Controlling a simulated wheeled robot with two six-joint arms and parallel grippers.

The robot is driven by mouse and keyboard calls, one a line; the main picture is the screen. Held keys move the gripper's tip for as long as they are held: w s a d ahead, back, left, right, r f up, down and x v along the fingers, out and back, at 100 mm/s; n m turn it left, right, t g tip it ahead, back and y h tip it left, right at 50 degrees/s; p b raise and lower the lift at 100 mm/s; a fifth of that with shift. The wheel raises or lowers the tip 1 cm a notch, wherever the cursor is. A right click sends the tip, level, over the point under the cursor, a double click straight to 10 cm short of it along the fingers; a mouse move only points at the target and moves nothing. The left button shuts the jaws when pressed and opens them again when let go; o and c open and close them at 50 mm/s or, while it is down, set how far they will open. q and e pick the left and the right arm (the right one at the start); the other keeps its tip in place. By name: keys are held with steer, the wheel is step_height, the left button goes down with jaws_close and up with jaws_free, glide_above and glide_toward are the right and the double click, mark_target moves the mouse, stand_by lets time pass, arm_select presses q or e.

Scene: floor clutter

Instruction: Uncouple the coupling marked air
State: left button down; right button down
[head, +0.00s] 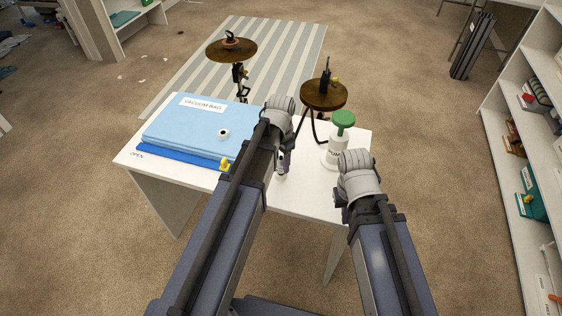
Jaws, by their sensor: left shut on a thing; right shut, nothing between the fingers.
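My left gripper (283,160) points down over the white table (310,205), right of the blue bag. It is shut on a small pale part at its tips, mostly hidden by my arm; I cannot tell what it is. My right gripper (345,198) is at the table's right front edge, shut and empty, its fingertips largely hidden behind my wrist. A white bottle-like pump (335,152) with a green top stands just behind it. A thin dark hose (315,133) curves beside the pump. No marking reading air is legible, and I cannot pick out the coupling.
A light blue bag labelled VACUUM BAG (180,122), with a white round port (223,133), lies on the left of the table. Two brown discs on stands (231,49) (323,95) rise behind it. White shelves (498,130) stand at right.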

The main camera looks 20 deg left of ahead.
mark_target(281, 159)
arm_select(q)
steer(key=shift+f+b, duration=0.9)
steer(key=shift+f, duration=0.1)
steer(key=shift+c, duration=1.4)
jaws_free()
steer(key=shift+r, duration=0.15)
step_height(281, 159, up, 8)
steer(key=p, duration=0.8)
steer(key=shift+f, duration=0.2)
steer(key=s+d+r+n+y+p, duration=0.1)
steer(key=s+d+r+n+p, duration=0.1)
steer(key=s+d, duration=0.8)
steer(key=s, duration=0.4)
steer(key=shift+s+d+r+n, duration=0.15)
steer(key=shift+d+r+n, duration=0.1)
steer(key=shift+n, duration=0.15)
